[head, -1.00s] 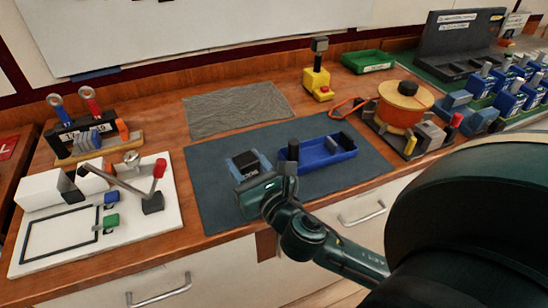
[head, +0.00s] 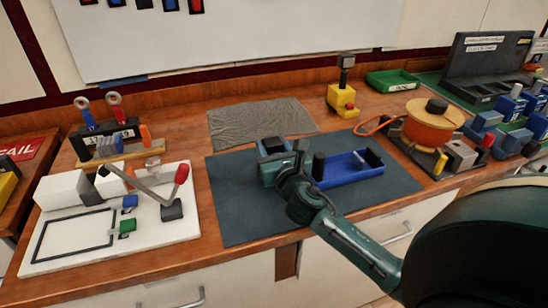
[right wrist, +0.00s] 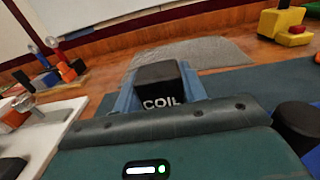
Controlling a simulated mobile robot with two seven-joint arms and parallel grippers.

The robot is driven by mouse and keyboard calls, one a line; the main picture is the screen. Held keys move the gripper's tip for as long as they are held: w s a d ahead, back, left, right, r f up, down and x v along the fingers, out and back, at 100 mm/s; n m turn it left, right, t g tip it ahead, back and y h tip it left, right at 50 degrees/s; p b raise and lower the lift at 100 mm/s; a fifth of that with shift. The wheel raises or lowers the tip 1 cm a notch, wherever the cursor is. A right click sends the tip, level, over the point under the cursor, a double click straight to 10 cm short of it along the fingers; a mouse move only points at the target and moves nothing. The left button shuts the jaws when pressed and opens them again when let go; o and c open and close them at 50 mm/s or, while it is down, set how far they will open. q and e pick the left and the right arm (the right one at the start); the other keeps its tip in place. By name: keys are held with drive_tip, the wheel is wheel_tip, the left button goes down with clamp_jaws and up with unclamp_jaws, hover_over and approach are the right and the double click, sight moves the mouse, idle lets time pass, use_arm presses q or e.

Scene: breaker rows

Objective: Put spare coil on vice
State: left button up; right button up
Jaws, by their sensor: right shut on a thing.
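The spare coil is a black block marked COIL (right wrist: 160,88), held between the blue fingers of my right gripper (right wrist: 165,95). In the head view the coil (head: 271,146) and right gripper (head: 272,150) are over the dark mat, left of the blue tray. The gripper is shut on the coil; the gripper body hides its lower part, so its height above the mat is hard to tell. A grey blocky fixture with a red-tipped part (head: 461,154), at the right beside the orange drum, may be the vice; I cannot tell surely. My left gripper is not in view.
The blue tray (head: 350,183) with dark upright pieces lies right of the gripper. The orange drum (head: 432,128) and yellow stand (head: 342,99) are beyond. A white board with a red-handled lever clamp (head: 60,258) is at left. The grey cloth (head: 260,122) is flat.

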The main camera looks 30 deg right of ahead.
wheel_tip(320, 180, down, 2)
drive_tip(key=shift+f, duration=0.2)
drive_tip(key=shift+r, duration=0.1)
drive_tip(key=o, duration=0.6)
drive_tip(key=shift+f+b, duration=0.25)
drive_tip(key=shift+b, duration=0.05)
drive_tip(key=o, duration=0.5)
drive_tip(key=shift+r, duration=0.15)
